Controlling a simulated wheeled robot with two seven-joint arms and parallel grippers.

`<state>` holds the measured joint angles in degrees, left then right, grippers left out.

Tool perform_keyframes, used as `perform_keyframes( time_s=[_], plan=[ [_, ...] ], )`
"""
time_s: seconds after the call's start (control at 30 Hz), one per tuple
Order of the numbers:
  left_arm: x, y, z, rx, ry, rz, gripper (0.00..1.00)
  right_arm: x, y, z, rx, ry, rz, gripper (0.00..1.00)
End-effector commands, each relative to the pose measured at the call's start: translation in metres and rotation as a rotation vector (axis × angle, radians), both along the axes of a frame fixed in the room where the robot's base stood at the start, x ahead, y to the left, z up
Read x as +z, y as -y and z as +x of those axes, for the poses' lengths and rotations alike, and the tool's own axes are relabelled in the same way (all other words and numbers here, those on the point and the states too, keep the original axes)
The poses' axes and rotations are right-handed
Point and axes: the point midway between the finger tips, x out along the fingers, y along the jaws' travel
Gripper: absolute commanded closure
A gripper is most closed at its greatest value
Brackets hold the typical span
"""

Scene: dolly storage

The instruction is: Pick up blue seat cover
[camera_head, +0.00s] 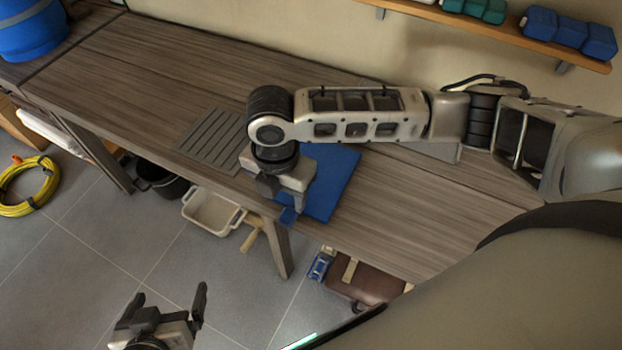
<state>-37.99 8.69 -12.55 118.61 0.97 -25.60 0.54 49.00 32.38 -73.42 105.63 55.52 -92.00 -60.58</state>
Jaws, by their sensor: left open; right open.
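The blue seat cover (335,187) lies flat on the wooden workbench (420,205), near its front edge. My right gripper (284,198) points down over the cover's left front part and hides some of it. It is open; I cannot tell whether its fingers touch the cover. A small blue piece shows below the fingers at the bench edge. My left gripper (169,293) is open and empty, low over the floor in front of the bench, well apart from the cover.
A grey slotted panel (212,137) lies on the bench left of the cover. A beige tray (212,212), a black pot (160,178) and a brown case (365,283) sit below. A wall shelf (480,34) holds blue and green bins.

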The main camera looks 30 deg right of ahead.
Motion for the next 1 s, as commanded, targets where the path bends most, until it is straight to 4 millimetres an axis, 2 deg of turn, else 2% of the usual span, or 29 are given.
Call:
perform_keyframes(
  time_s=[0.27, 0.53, 0.83, 0.87, 1.0],
  plan=[
    [-0.001, 0.001, 0.000, -0.001, 0.000, -0.002, 0.06, -0.022, 0.002, 0.000, 0.000, -0.001, 0.001, 0.47],
    [-0.003, 0.001, 0.000, 0.000, -0.002, -0.002, 0.06, -0.060, 0.007, -0.001, 0.000, 0.000, 0.001, 0.47],
    [-0.003, 0.001, 0.000, -0.001, -0.003, -0.004, 0.06, -0.066, 0.007, -0.001, 0.001, 0.002, 0.002, 0.47],
    [-0.003, 0.001, 0.000, 0.000, -0.003, -0.003, 0.06, -0.066, 0.007, -0.001, 0.001, 0.002, 0.002, 0.50],
    [-0.003, 0.001, -0.001, 0.001, -0.004, -0.004, 0.06, -0.066, 0.007, -0.001, 0.001, 0.002, 0.002, 0.89]
  ],
)
